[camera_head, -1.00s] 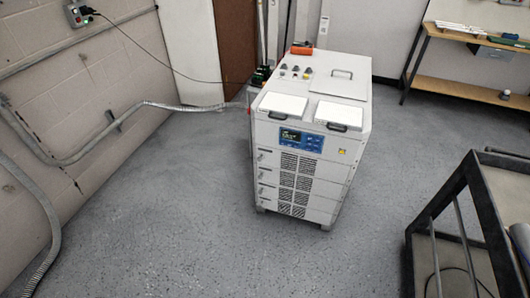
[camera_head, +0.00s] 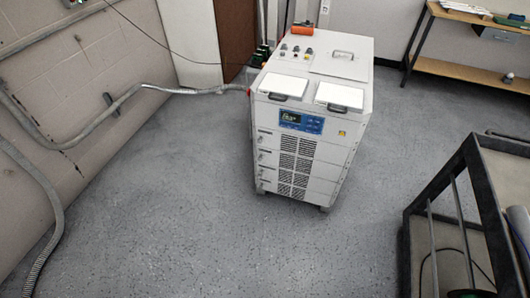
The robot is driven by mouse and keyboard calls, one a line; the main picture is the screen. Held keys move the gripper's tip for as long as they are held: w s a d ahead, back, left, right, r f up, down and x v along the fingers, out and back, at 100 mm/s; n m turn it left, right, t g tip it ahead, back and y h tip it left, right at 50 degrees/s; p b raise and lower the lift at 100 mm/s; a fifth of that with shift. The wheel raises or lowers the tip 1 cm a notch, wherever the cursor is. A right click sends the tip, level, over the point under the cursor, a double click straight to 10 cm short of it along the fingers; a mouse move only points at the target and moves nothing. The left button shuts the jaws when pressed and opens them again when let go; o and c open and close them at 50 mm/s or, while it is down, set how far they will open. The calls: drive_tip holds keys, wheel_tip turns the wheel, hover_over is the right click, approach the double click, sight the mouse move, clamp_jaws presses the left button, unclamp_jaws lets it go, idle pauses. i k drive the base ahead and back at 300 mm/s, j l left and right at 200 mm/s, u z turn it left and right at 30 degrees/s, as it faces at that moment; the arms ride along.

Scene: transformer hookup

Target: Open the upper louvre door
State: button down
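A white transformer cabinet (camera_head: 345,150) stands on the floor, right of the picture's middle. Its front has a blue display panel (camera_head: 301,121) at the top. Below it are several stacked louvre doors with dark slots; the upper louvre door (camera_head: 298,145) lies just under the display. The doors look shut, with small latches on their left side. Two white lids with dark handles lie on the cabinet's top front. My gripper and arm are not in view.
A dark metal cart (camera_head: 460,160) stands at the right front. A wooden workbench (camera_head: 465,70) is at the back right. A grey conduit (camera_head: 110,108) runs along the left wall to the cabinet. The floor (camera_head: 180,220) in front and left is clear.

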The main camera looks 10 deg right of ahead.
sight(328, 152)
drive_tip(key=i+j+z, duration=0.4)
drive_tip(key=i+j, duration=0.95)
drive_tip(key=j, duration=0.1)
